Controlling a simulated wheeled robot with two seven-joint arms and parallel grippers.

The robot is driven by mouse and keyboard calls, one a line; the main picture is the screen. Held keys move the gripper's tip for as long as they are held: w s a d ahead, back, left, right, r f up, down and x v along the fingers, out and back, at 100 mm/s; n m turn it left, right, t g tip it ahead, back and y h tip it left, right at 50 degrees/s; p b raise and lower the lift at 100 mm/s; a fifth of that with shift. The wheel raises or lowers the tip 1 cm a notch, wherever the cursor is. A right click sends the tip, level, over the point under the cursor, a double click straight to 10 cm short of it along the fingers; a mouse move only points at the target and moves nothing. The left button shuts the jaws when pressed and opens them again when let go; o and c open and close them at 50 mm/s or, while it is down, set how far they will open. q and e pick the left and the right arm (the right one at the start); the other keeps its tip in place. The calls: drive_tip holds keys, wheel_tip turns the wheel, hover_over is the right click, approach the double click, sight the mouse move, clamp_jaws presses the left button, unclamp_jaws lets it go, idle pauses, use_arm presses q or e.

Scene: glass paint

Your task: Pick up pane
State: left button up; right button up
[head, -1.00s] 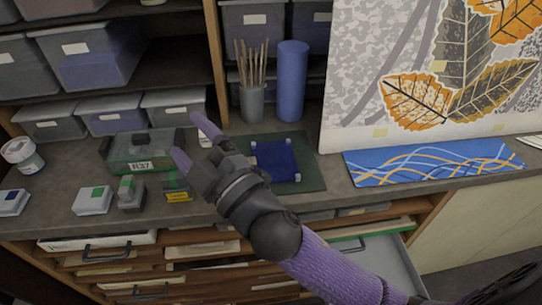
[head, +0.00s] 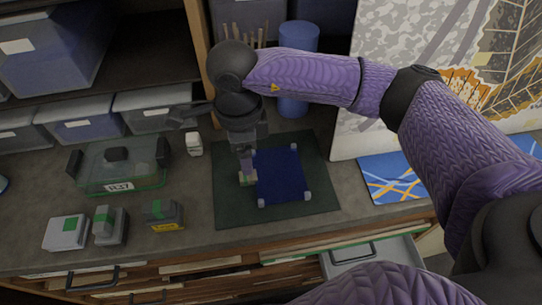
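The pane (head: 281,175) is a dark blue rectangle with small pale pieces at its corners. It lies flat on a dark green mat (head: 320,190) on the worktop. My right gripper (head: 247,179) points down at the pane's left edge. Its fingertips overlap or sit beside that edge, and I cannot tell whether they touch it. The fingers line up in this view, so their opening does not show. My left gripper is not in view.
A green lidded case marked A37 (head: 122,185) stands left of the mat, with a small white bottle (head: 194,144) between. Small blocks (head: 66,232) line the front left. A blue cylinder (head: 295,104) stands behind; a blue patterned sheet (head: 385,185) lies to the right.

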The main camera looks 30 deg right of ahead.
sight(272, 174)
wheel_tip(272, 174, down, 8)
drive_tip(key=shift+w+a+r, duration=0.1)
clamp_jaws()
idle(0.4)
